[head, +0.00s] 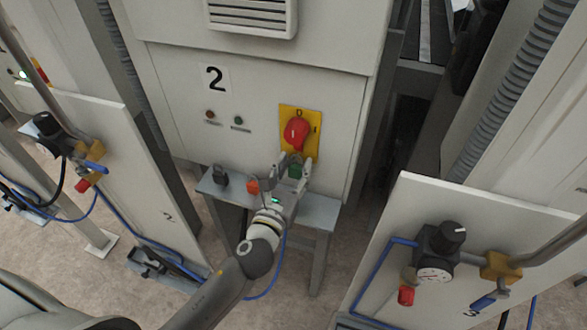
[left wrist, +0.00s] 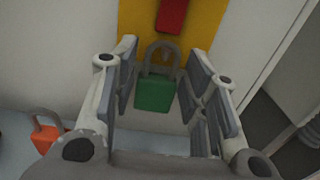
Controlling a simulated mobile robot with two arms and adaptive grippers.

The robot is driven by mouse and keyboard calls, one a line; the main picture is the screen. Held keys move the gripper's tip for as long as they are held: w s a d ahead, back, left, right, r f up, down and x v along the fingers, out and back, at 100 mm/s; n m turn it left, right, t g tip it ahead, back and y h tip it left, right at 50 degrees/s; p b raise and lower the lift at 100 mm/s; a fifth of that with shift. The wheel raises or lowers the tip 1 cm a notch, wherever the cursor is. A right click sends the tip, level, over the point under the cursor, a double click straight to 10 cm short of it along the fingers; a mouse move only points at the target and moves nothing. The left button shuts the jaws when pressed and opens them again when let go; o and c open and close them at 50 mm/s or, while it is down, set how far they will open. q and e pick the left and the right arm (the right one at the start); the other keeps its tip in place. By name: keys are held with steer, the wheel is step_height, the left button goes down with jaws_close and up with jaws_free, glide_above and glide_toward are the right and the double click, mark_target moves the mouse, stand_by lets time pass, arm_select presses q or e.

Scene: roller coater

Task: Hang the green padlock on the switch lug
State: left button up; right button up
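The green padlock (head: 295,171) is upright just below the red switch handle (head: 297,132) on its yellow plate (head: 314,117), and looks higher than the shelf. In the left wrist view the green padlock (left wrist: 155,93) has its grey shackle up, in front of the lower edge of the yellow plate (left wrist: 205,22). The lug cannot be made out, so I cannot tell if the shackle goes around it. My left gripper (head: 290,168) is open, with its fingers on both sides of the padlock and a gap visible. My right gripper is not in view.
An orange padlock (head: 252,186) and a black padlock (head: 219,176) stand on the grey shelf (head: 322,207) under the cabinet (head: 165,95). A panel (head: 400,215) with a gauge and valves is at right, another at left (head: 115,130). Blue hoses lie on the floor.

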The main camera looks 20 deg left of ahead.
arm_select(q)
steer(key=shift+o, duration=1.3)
steer(key=s, duration=1.2)
steer(key=shift+a, duration=0.2)
steer(key=shift+f, duration=0.1)
